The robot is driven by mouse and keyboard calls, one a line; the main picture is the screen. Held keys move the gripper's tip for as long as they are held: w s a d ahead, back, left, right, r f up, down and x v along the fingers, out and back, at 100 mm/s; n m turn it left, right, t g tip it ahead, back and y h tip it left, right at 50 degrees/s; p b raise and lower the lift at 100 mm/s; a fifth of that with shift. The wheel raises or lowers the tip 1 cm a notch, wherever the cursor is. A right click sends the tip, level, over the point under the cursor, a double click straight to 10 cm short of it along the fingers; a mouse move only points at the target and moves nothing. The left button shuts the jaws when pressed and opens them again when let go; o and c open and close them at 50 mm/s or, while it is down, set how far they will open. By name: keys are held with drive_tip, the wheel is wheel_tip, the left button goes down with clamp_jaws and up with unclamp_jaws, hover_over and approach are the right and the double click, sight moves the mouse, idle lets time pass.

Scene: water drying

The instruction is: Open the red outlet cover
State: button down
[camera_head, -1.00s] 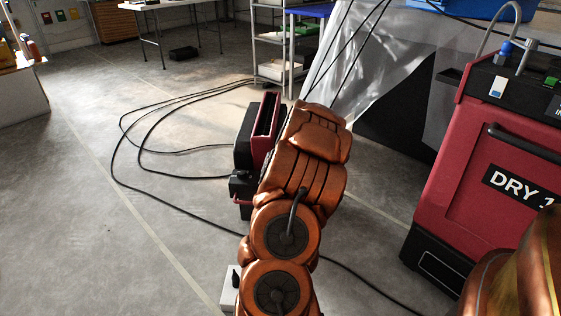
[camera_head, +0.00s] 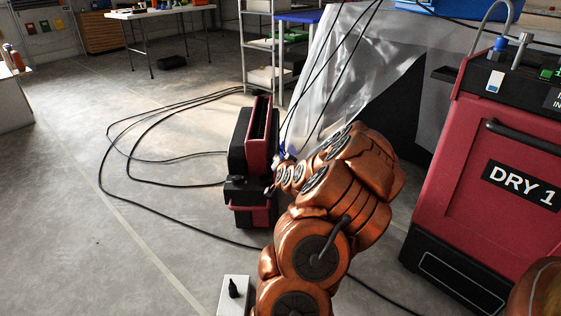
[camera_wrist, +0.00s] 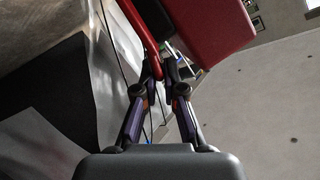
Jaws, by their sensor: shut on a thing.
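A red and black machine (camera_head: 238,150) stands on the floor left of my arm in the head view. Its red panel (camera_head: 259,135) has a dark slot. In the wrist view, a narrow red bar or edge (camera_wrist: 146,36), which looks like part of the red outlet cover, runs down to my gripper (camera_wrist: 160,83). The two fingers converge and are shut on the lower end of this red part. In the head view my arm hides most of the contact. I cannot tell how far the cover is open.
A large red DRY 1 unit (camera_head: 480,185) stands at the right. Plastic sheeting (camera_head: 345,75) hangs behind my arm. Black cables (camera_head: 110,160) loop over the floor at left. A small pale box (camera_head: 233,292) stands at the front. The left floor is otherwise clear.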

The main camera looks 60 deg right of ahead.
drive_tip(key=shift+f, duration=0.15)
drive_tip(key=c, duration=1.3)
unclamp_jaws()
drive_tip(key=shift+v, duration=3.75)
